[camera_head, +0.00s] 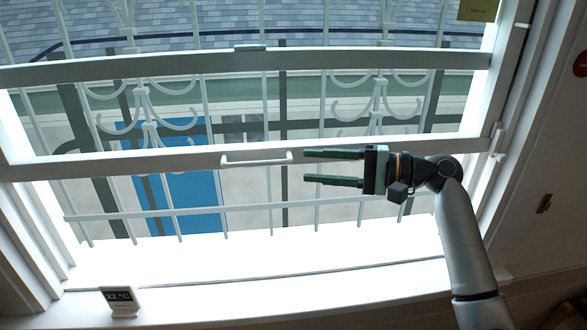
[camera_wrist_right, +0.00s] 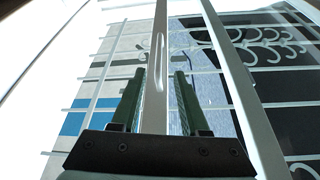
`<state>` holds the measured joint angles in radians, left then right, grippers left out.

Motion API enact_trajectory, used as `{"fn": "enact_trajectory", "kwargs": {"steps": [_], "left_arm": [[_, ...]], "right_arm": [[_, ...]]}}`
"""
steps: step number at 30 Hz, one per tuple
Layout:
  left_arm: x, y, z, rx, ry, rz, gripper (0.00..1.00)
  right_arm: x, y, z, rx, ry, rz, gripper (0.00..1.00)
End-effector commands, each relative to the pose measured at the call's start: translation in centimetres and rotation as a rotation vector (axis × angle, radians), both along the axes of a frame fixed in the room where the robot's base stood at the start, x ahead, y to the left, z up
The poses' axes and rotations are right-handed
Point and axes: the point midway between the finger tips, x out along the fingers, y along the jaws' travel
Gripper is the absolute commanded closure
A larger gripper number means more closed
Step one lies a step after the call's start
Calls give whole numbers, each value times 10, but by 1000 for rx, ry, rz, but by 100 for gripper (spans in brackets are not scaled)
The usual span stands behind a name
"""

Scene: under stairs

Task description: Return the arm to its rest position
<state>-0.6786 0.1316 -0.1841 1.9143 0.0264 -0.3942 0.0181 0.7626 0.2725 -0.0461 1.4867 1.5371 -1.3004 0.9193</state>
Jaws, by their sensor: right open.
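My right arm comes in from the lower right in the head view. Its gripper (camera_head: 304,166) is open and empty, with the two dark fingers pointing left in front of the window. The fingertips are just right of the white handle (camera_head: 256,160) on the lower sash rail, apart from it as far as I can see. In the right wrist view the open gripper (camera_wrist_right: 160,75) has nothing between its fingers, and the handle (camera_wrist_right: 159,60) shows beyond the fingertips. My left gripper is not in view.
The raised window sash (camera_head: 110,165) spans the view, with a white lattice grille (camera_head: 150,215) behind it. A thermometer display (camera_head: 121,300) stands on the sill (camera_head: 250,300) at the lower left. A window latch (camera_head: 497,140) and the frame are close to my right arm.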

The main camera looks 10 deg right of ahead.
Motion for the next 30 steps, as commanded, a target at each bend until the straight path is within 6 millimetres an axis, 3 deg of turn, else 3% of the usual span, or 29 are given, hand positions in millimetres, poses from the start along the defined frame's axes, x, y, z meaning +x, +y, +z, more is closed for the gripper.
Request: {"fn": "enact_trajectory", "kwargs": {"steps": [4,13,17,20,23,26,30], "left_arm": [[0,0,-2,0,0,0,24],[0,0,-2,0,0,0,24],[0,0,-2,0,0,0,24],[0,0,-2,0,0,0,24],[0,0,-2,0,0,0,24],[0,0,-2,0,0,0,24],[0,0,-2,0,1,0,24]], "right_arm": [[-4,-9,1,1,-1,0,55],[-4,-10,1,1,-1,0,55],[-2,-9,-18,-22,5,-25,55],[3,-9,-63,-87,3,-88,55],[1,-11,-133,-203,-10,-176,55],[-11,-17,-205,-355,-42,-255,55],[-46,-28,-293,-585,-111,-316,55]]}}
